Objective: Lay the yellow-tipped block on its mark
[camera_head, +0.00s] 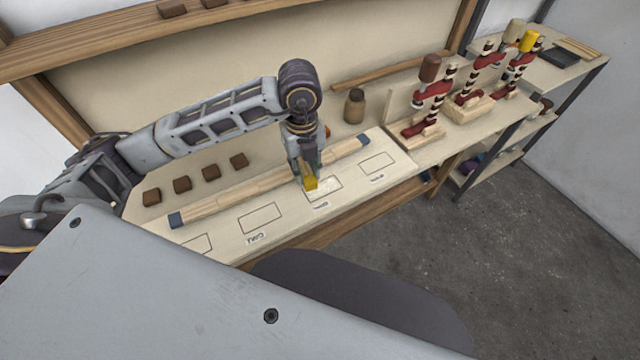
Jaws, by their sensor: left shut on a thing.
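My left gripper (308,180) points down over the workbench, shut on the yellow-tipped block (310,184). Only the yellow end of the block shows between the fingers; the rest is hidden. The block is at the upper left part of a rectangular outline mark (329,187) drawn on the pale board. I cannot tell whether it touches the board. Other outlined marks lie in the same row: one to the right (377,166), one to the left (260,217), and one partly hidden at the lower left (196,244). The labels are too small to read surely. My right gripper is not in view.
A long wooden bar with dark blue ends (240,194) lies behind the marks. Several dark brown blocks (182,184) sit behind it at left. A brown jar (354,106) stands at the back. Red clamp-like stands (432,100) fill the bench's right end.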

